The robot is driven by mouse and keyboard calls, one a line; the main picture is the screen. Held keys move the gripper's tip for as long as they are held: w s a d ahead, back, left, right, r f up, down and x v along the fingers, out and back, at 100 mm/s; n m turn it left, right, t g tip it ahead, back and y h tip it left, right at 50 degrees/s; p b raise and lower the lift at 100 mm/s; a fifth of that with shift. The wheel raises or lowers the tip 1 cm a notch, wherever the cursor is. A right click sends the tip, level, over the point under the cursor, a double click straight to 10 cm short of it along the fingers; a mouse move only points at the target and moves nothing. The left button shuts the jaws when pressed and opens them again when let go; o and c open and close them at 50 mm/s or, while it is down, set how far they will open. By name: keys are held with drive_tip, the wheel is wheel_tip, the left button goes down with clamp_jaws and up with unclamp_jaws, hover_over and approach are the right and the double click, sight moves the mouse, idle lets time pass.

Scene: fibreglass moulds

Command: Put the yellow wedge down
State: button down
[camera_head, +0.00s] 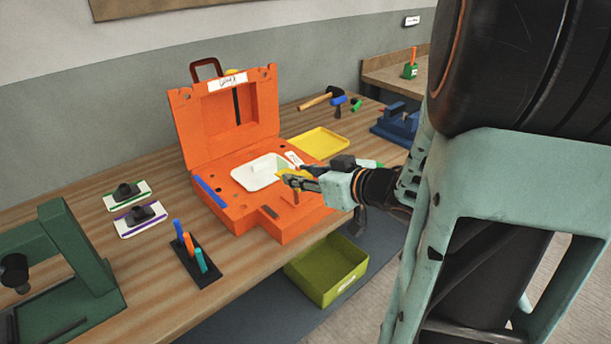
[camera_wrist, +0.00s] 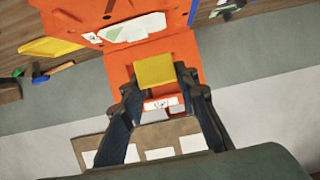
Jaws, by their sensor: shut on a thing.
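The yellow wedge (camera_wrist: 155,71) sits between the fingertips of my gripper (camera_wrist: 158,84) in the wrist view. In the head view my gripper (camera_head: 299,182) is shut on the wedge (camera_head: 284,174), and only a small yellow part shows. They are in front of the open orange mould case (camera_head: 233,217), at the right of its lower half, seemingly above it. The exact height is hard to tell. The orange case also shows behind the wedge in the wrist view (camera_wrist: 120,72).
A white tray (camera_head: 258,172) lies in the case, whose lid (camera_head: 185,120) stands open. A yellow tray (camera_head: 319,143) is behind it. An olive bin (camera_head: 328,272) is below the bench edge.

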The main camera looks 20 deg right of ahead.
drive_tip(key=w+d+f+b, duration=0.4)
drive_tip(key=w+d+b, duration=0.1)
drive_tip(key=w, duration=0.1)
drive_tip(key=b, duration=0.5)
hover_over(317, 194)
drive_tip(key=f, duration=0.5)
drive_tip(key=shift+s+a, duration=0.25)
drive_tip(key=shift+s, duration=0.05)
drive_tip(key=shift+w+d+f+b, duration=0.2)
drive_tip(key=shift+w+f+b, duration=0.05)
drive_tip(key=shift+f+b, duration=0.3)
wheel_tip(317, 194, down, 3)
drive_tip(key=b, duration=0.3)
drive_tip(key=shift+w+r, duration=0.1)
drive_tip(key=c, duration=1.5)
unclamp_jaws()
